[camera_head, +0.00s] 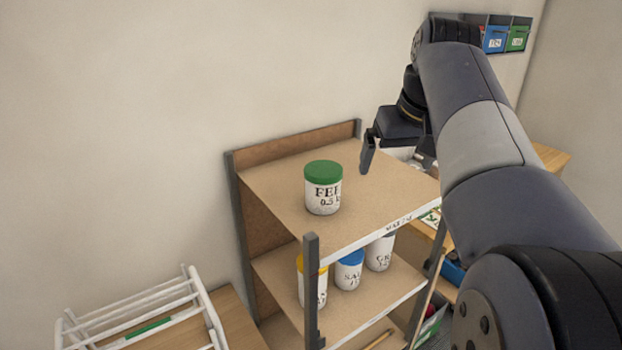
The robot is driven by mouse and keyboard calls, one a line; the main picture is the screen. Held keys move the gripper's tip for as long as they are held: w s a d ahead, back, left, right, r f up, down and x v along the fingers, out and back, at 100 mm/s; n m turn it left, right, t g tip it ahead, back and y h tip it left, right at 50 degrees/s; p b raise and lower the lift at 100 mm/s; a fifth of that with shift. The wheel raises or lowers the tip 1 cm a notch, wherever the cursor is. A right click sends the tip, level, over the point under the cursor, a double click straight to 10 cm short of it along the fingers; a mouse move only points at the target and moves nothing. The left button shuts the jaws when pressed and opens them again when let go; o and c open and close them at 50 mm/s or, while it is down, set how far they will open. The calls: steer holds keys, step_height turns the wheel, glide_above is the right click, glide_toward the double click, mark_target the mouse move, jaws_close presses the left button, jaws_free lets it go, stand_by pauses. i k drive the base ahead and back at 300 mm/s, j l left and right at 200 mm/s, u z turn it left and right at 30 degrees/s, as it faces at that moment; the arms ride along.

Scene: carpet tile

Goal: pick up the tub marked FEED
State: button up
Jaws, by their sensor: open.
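The tub marked FEED (323,190) is white with a green lid and dark lettering. It stands upright on the top shelf (275,182) of a shelf unit, near the middle of the board. My gripper (396,160) is open, to the right of the tub and a little higher in the picture, apart from it. Its jaws point downward. Part of the gripper is hidden behind my arm.
On the lower shelf stand a yellow-lidded tub (313,284), a blue-lidded tub (349,270) and another white tub (379,253). A grey corner post (311,290) rises at the front. A white rack (140,318) stands lower left. Wall bins (494,38) hang upper right.

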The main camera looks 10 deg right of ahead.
mark_target(324, 178)
steer(key=i+l+u, duration=0.1)
steer(key=l+u, duration=0.3)
steer(key=i+l+u, duration=0.1)
steer(key=l+u, duration=0.7)
steer(key=j, duration=0.1)
